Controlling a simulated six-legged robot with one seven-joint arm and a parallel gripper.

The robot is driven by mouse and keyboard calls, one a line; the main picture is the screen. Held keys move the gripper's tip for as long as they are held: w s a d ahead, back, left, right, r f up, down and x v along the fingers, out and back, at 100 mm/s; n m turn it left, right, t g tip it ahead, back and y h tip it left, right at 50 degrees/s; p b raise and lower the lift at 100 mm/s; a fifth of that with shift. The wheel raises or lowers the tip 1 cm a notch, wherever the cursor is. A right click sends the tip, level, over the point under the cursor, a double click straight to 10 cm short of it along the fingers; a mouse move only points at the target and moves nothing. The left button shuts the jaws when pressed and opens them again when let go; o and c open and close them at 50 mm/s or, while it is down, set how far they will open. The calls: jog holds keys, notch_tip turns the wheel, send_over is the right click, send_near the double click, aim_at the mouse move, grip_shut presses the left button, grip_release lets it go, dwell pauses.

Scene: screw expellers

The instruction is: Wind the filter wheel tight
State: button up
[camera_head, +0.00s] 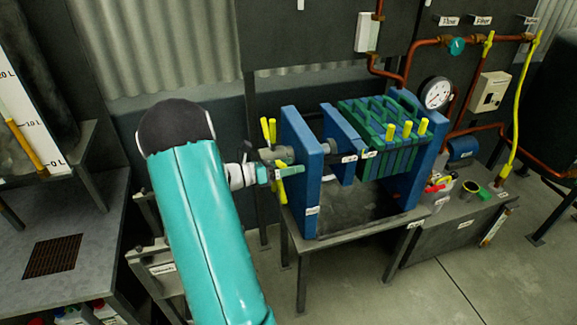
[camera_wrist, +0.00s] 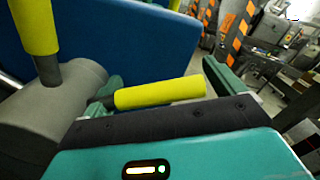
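The filter wheel (camera_head: 277,154) is a grey hub with yellow-gripped spokes, on the screw at the left end of the blue filter press (camera_head: 303,165). In the wrist view the grey hub (camera_wrist: 55,105) is at left, with one yellow handle (camera_wrist: 35,28) standing up and another yellow handle (camera_wrist: 160,92) lying across in front of my palm. My gripper (camera_head: 268,174) is at the wheel. In the wrist view its green fingers (camera_wrist: 167,80) are wide apart, with the lying handle between them; no grip on it shows. The fingertips are partly hidden.
Green filter plates (camera_head: 385,130) with yellow handles sit in the press. A pressure gauge (camera_head: 436,93) and copper pipes stand behind. A grey table (camera_head: 65,225) is at left. A low bench with small containers (camera_head: 470,190) is at right. Open floor lies in front.

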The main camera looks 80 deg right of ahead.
jog(key=c, duration=1.3)
jog(key=shift+c, duration=0.2)
jog(key=shift+f, duration=0.1)
jog(key=f+m, duration=0.7)
jog(key=m, duration=0.1)
jog(key=shift+s+a+f, duration=0.1)
jog(key=shift+a+f, duration=0.15)
jog(key=shift+a, duration=0.05)
jog(key=shift+w+d+f+m, duration=0.15)
jog(key=shift+d+f+m, duration=0.15)
jog(key=shift+f+m, duration=0.55)
jog(key=shift+w+d+f+m, duration=0.15)
jog(key=shift+d+f+m, duration=0.15)
jog(key=shift+f+m, duration=0.5)
jog(key=shift+r, duration=0.15)
jog(key=o, duration=1.4)
